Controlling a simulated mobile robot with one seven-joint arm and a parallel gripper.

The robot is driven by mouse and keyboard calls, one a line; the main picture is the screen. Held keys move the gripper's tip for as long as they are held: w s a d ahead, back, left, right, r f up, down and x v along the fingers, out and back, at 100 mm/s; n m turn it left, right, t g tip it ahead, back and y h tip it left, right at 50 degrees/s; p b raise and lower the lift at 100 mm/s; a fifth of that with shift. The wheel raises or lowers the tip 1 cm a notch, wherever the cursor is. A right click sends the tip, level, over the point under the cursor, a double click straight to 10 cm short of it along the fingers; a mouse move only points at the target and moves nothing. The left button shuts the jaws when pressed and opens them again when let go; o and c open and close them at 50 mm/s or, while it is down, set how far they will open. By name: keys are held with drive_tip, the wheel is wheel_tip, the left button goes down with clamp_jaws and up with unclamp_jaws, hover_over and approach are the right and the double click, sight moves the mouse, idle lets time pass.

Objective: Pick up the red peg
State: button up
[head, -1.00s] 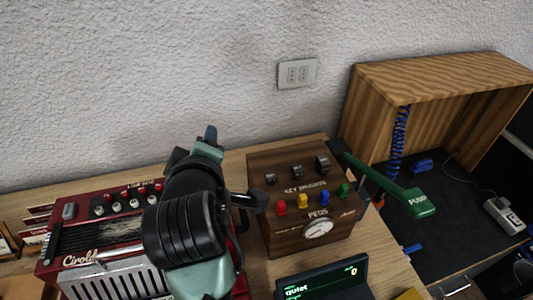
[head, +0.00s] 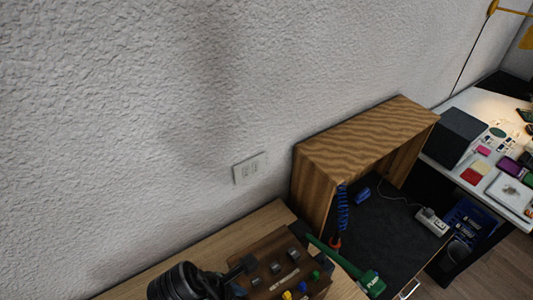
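The wooden peg box (head: 268,252) is at the bottom edge of the head view, cut off below. A green peg (head: 316,274), a blue peg (head: 302,286) and a yellow peg (head: 287,295) show on it. The red peg is not visible now; its side of the box lies at or below the picture edge. My arm comes in at the bottom, and its dark end, my gripper (head: 243,274), is at the box's left side. The fingers are too small and dark to tell open from shut.
A green pump lever (head: 370,283) sticks out right of the box. An open wooden cabinet (head: 365,140) with a blue coiled cord (head: 342,208) stands behind it. A cluttered white table (head: 470,115) is at far right. The wall has a socket plate (head: 249,168).

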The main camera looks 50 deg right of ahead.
drive_tip(key=x, duration=0.3)
drive_tip(key=p+x, duration=0.1)
drive_tip(key=x, duration=0.3)
drive_tip(key=s+x, duration=0.1)
drive_tip(key=x, duration=0.3)
drive_tip(key=shift+d+p, duration=0.4)
drive_tip(key=shift+d, duration=0.05)
drive_tip(key=shift+d+f, duration=0.2)
drive_tip(key=shift+f, duration=0.35)
clamp_jaws()
